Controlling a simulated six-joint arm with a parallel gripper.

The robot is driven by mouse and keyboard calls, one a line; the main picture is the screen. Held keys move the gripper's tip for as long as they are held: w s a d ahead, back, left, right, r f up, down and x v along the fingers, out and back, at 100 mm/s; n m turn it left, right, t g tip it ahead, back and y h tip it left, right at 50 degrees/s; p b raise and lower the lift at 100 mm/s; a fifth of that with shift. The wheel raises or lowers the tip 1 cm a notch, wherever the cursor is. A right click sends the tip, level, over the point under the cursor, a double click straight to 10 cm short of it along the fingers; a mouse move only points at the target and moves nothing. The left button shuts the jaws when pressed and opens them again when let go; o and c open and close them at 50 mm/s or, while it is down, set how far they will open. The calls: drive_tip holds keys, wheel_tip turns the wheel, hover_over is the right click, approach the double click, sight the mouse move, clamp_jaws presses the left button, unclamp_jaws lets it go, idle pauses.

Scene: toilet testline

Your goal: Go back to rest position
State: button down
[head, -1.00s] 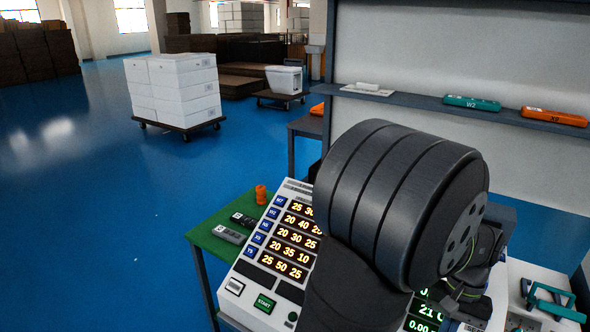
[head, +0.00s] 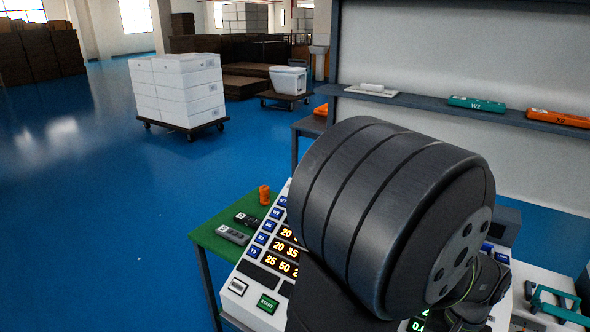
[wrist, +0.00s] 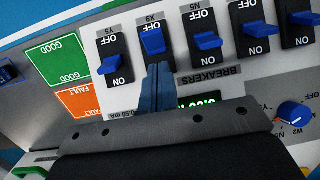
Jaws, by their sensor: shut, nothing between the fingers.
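My gripper (wrist: 157,88) shows in the wrist view as narrow blue-grey fingers closed together with nothing between them. Its tips are just below the blue-lever breaker switch labelled X9 (wrist: 152,42); I cannot tell whether they touch the panel. A Y5 breaker (wrist: 112,58) is on the left and an N5 breaker (wrist: 205,42) on the right. In the head view my own dark arm covers much of the test console (head: 240,290), and the gripper is hidden behind it.
A shelf (head: 440,103) above carries a teal case (head: 477,103) and an orange case (head: 560,119). A cart of white boxes (head: 178,90) stands on open blue floor.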

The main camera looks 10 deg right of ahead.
drive_tip(key=s+a+r+t+h, duration=0.3)
drive_tip(key=s+a+r, duration=0.4)
drive_tip(key=shift+g+y, duration=0.8)
drive_tip(key=shift+y, duration=0.1)
drive_tip(key=shift+w+d+f, duration=1.45)
drive_tip(key=shift+f, duration=0.2)
drive_tip(key=shift+w+d+f, duration=1.4)
drive_tip(key=shift+f, duration=0.25)
drive_tip(key=shift+w+d+f+g+y, duration=0.25)
drive_tip(key=shift+w+d+g+y, duration=0.25)
drive_tip(key=shift+w+d+g, duration=0.25)
drive_tip(key=shift+w+d+f+g+y, duration=0.2)
drive_tip(key=shift+w+d+g+y, duration=0.3)
drive_tip(key=shift+w+d+g, duration=0.2)
drive_tip(key=w+v, duration=0.1)
drive_tip(key=v, duration=0.7)
drive_tip(key=w+a+n+h, duration=0.2)
drive_tip(key=w+n, duration=0.1)
drive_tip(key=w, duration=0.1)
drive_tip(key=w+a+n+t+h, duration=0.1)
drive_tip(key=w+a+n+h, duration=0.1)
drive_tip(key=w+a+n, duration=0.1)
drive_tip(key=w+f+n, duration=0.1)
drive_tip(key=w, duration=0.1)
drive_tip(key=shift+w+a, duration=0.3)
drive_tip(key=shift+a, duration=0.05)
